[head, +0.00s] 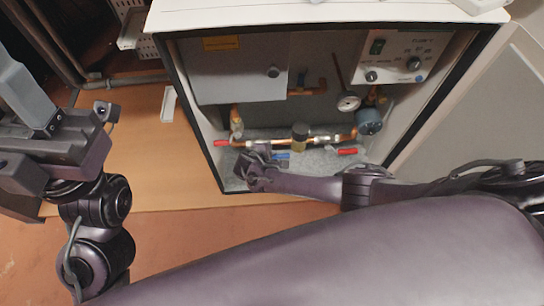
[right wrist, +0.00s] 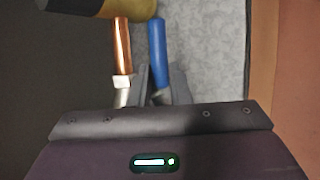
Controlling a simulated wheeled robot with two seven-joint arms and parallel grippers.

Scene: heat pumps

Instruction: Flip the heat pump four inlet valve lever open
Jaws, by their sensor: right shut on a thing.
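An open heat pump cabinet (head: 190,90) shows copper pipes and valves inside. A blue lever (head: 282,156) lies low in the cabinet, below the brass pipe line. In the right wrist view the blue lever (right wrist: 157,55) runs down between the fingers of my right gripper (right wrist: 155,92), which is shut on it. In the head view my right gripper (head: 262,160) is at the cabinet's low front. Two red levers, one at left (head: 221,143) and one at right (head: 348,151), stand apart from the gripper. My left gripper (head: 70,160) is at the far left, away from the cabinet; its fingertips are unclear.
A copper pipe (right wrist: 122,50) runs close beside the blue lever, with a brass part (right wrist: 115,8) above. A gauge (head: 348,103), a blue-grey pump (head: 369,121) and a control panel (head: 395,55) are at the cabinet's right. The wooden surface (head: 170,165) left of it is mostly clear.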

